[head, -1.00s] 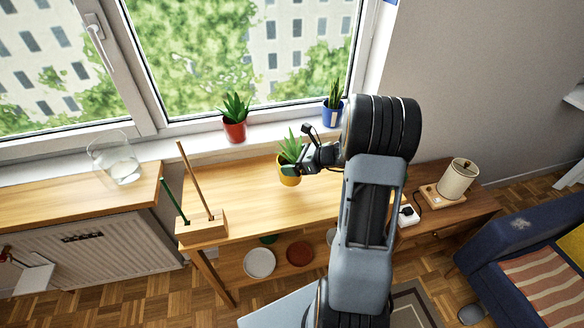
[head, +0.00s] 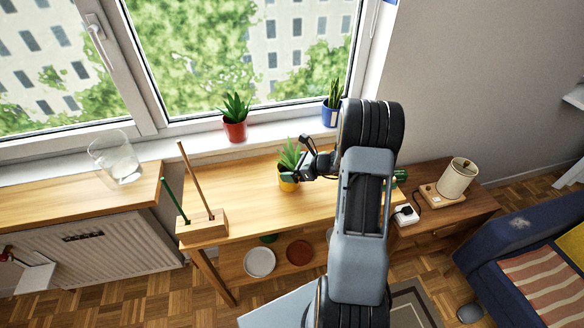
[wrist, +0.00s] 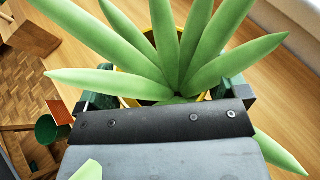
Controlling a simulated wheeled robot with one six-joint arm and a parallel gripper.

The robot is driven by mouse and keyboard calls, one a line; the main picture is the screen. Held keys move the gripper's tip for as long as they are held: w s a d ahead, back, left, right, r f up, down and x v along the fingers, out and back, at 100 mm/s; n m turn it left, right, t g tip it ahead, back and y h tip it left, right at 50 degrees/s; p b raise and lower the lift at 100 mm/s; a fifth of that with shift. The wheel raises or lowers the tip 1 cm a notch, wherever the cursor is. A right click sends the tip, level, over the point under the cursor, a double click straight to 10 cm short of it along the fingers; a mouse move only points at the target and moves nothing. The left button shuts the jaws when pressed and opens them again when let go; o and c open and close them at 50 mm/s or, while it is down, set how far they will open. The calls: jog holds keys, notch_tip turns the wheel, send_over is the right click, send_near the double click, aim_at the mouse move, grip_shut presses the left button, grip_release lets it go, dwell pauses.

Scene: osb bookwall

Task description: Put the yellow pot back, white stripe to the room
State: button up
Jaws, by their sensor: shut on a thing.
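The yellow pot (head: 287,185) holds a spiky green plant (head: 289,155). It is over the wooden table, below and in front of the window sill; I cannot tell whether it touches the top. My gripper (head: 291,176) is shut on it from the right. In the wrist view the plant's leaves (wrist: 175,50) fill the upper middle, and only slivers of yellow rim show between the green fingers of my gripper (wrist: 165,98). The white stripe is not visible in either view. A red pot (head: 235,130) and a blue pot (head: 331,115) stand on the window sill (head: 285,128) with a gap between them.
A wooden block with upright sticks (head: 202,228) stands at the table's left end. A glass bowl (head: 116,160) stands at the left. A lamp (head: 457,180) is on the lower table at right. The wooden table top (head: 245,190) is mostly clear.

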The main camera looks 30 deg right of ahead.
jog(key=o, duration=1.2)
jog(key=shift+f, duration=0.1)
jog(key=shift+s+d+r, duration=0.15)
jog(key=shift+r, duration=0.15)
jog(key=v, duration=1.1)
jog(key=s+a+r+n+g+h, duration=0.2)
jog(key=s+a+r+n+h, duration=0.2)
jog(key=n, duration=0.9)
jog(key=s+a+r+n+g+h, duration=0.3)
jog(key=s+a+r+n, duration=0.3)
jog(key=s+a+n, duration=0.5)
jog(key=shift+a+r+n+g+h, duration=0.25)
jog(key=shift+a+n+h, duration=0.65)
jog(key=shift+a+n, duration=0.95)
